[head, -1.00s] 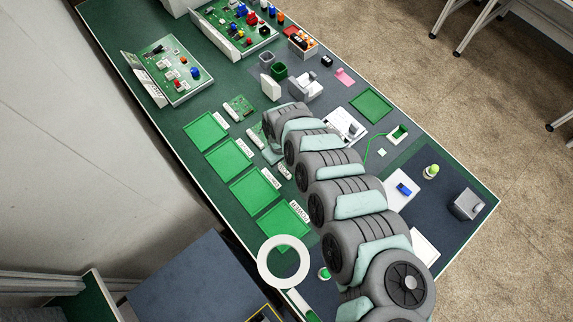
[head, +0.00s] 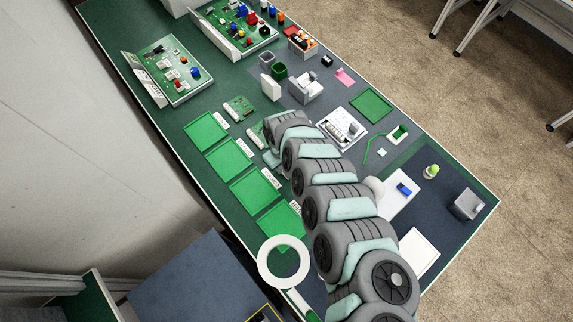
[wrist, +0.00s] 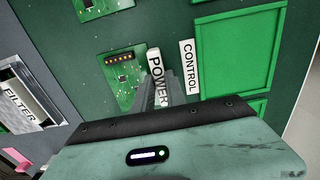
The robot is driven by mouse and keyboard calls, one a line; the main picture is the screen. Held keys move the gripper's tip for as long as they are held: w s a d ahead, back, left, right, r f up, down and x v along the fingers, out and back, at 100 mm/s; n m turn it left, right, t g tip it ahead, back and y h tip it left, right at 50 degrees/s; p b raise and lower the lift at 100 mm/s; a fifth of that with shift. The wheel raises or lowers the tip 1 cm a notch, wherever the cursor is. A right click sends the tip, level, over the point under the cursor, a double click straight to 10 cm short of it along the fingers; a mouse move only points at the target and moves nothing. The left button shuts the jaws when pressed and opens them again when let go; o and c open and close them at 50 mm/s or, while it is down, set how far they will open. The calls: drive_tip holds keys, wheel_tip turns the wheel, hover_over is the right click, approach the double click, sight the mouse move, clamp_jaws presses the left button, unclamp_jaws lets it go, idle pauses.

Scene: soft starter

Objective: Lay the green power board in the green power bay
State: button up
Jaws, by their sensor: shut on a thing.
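The green power board (wrist: 122,72) shows in the wrist view with a white POWER label strip (wrist: 157,75) along its right edge. My gripper (wrist: 168,92) is shut on this label edge; the fingertips are partly hidden. In the head view my arm hides the held board. I cannot tell whether the board is clear of the table. Several green bays (head: 228,161) line the left side of the table in the head view. Their labels are too small there to tell which is the power bay. The bay right of the fingers in the wrist view is labelled CONTROL (wrist: 188,66).
Other green boards lie beside the bays, one at the row's upper end (head: 239,108) and another in the wrist view (wrist: 98,6). A white FILTER-labelled part (wrist: 25,100) lies left. Populated circuit boards (head: 172,72) stand at the far end. A white ring (head: 284,262) shows in front.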

clamp_jaws()
drive_tip(key=shift+w+r, duration=0.1)
drive_tip(key=shift+r, duration=0.4)
wheel_tip(320, 180, up, 19)
drive_tip(key=p, duration=0.9)
idle(0.3)
drive_tip(key=w+r+m, duration=0.2)
drive_tip(key=w+r, duration=0.1)
drive_tip(key=r, duration=0.6)
drive_tip(key=w+r+m, duration=0.3)
drive_tip(key=w+r, duration=0.1)
drive_tip(key=r, duration=0.6)
drive_tip(key=w+r+m, duration=0.2)
drive_tip(key=w+r, duration=0.2)
drive_tip(key=r, duration=0.5)
drive_tip(key=shift+r+m, duration=0.3)
